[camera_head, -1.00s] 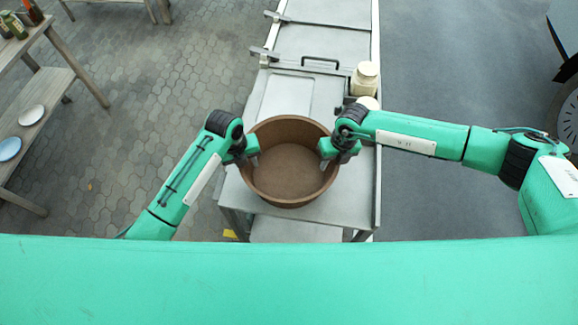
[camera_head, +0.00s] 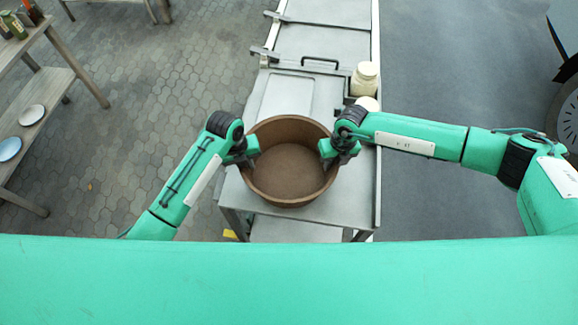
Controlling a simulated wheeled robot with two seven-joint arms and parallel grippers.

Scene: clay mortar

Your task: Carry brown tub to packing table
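The brown tub (camera_head: 290,178), round, open and empty, is upright at the near end of a grey metal table (camera_head: 348,200). I cannot tell whether its base touches the table. My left gripper (camera_head: 250,154) is at the tub's left rim, and my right gripper (camera_head: 330,155) is at its right rim. Both appear shut on the tub's wall, their fingers partly hidden by the wrists. I cannot tell which table is the packing table.
A cream jar (camera_head: 364,78) and a second pale round item (camera_head: 368,103) stand on the metal table, right of a flat panel with a black handle (camera_head: 320,61). A wooden shelf (camera_head: 50,98) with plates stands at the left. Paved floor between is clear.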

